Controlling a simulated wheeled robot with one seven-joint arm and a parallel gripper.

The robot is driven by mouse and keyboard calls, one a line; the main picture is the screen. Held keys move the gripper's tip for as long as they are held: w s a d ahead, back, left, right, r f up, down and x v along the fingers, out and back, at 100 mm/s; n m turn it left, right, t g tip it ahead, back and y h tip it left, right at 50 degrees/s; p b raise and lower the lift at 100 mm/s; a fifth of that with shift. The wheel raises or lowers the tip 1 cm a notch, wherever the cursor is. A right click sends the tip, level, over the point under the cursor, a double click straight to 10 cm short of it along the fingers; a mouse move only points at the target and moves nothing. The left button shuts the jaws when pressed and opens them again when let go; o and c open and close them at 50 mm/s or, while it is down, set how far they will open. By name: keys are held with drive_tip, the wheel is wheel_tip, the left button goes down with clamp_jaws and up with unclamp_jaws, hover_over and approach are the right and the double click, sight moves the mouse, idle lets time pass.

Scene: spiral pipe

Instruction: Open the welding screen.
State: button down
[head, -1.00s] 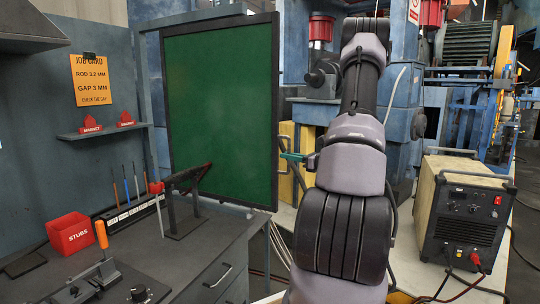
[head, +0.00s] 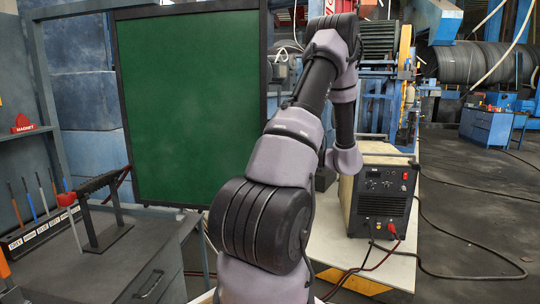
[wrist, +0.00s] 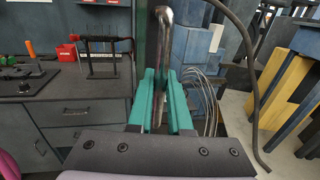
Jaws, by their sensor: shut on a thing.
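The welding screen (head: 190,110) is a green panel in a dark frame, standing upright behind the bench in the head view. Its edge shows as a narrow green and dark strip in the wrist view (wrist: 140,40). A vertical metal handle (wrist: 163,35) stands beside that edge. My gripper (wrist: 162,75) has teal fingers on both sides of the handle and is shut on it. In the head view my arm reaches up and to the right of the screen, and the gripper is hidden there.
The bench (head: 120,265) with a dark stand (head: 103,210) is at left. A welding machine (head: 385,200) stands right of my arm, with cables trailing over the floor. Open floor (head: 470,230) lies at far right. Loose grey hoses (wrist: 208,95) hang near the gripper.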

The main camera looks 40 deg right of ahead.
drive_tip(key=shift+s+d, duration=0.1)
drive_tip(key=shift+s, duration=0.05)
drive_tip(key=c, duration=0.8)
unclamp_jaws()
drive_tip(key=shift+c, duration=0.2)
drive_tip(key=shift+s, duration=0.1)
drive_tip(key=v, duration=1)
drive_tip(key=shift+s+d, duration=0.15)
drive_tip(key=shift+s, duration=0.1)
